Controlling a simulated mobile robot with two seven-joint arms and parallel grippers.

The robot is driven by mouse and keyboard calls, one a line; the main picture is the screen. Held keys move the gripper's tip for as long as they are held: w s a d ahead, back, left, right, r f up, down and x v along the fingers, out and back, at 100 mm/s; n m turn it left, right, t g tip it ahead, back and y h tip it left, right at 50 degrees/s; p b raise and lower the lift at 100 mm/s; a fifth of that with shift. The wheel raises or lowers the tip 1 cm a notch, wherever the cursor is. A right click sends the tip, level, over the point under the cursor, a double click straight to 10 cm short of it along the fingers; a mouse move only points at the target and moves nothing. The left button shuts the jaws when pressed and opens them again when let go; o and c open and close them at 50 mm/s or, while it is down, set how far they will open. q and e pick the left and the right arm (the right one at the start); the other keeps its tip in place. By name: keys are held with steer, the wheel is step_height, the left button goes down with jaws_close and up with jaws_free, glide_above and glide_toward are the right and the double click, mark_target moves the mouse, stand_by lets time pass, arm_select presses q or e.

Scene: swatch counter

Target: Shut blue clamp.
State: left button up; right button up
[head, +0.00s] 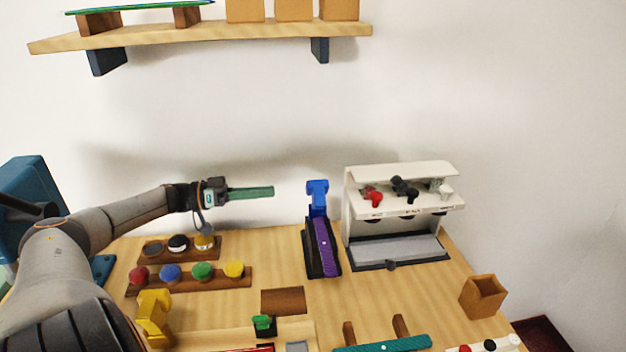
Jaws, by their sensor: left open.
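The blue clamp (318,196) stands raised at the back end of a dark base on the wooden counter. A purple strip (325,246) lies along that base in front of it. My left gripper (268,192) comes in from the left above the counter, its green fingers pointing right at the blue clamp. It is apart from the clamp, with a gap to the clamp's left. It is open and I see nothing in it. My right gripper is out of view.
A white machine (400,172) with red, black and white knobs stands right of the clamp. Rows of coloured knobs (190,281) lie below my left arm. A yellow clamp (154,313) is front left, a wooden box (482,296) at right. A shelf (215,36) hangs above.

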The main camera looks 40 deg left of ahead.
mark_target(316, 185)
arm_select(q)
steer(key=b+x, duration=0.7)
steer(key=x, duration=0.3)
steer(key=shift+w+d+b, duration=0.2)
steer(key=shift+w+b, duration=0.1)
steer(key=shift+x, duration=0.9)
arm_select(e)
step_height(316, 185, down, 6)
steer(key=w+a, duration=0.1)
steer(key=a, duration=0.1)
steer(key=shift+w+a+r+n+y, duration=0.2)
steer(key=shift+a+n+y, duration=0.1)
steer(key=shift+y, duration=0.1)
arm_select(q)
steer(key=shift+a, duration=0.1)
jaws_close()
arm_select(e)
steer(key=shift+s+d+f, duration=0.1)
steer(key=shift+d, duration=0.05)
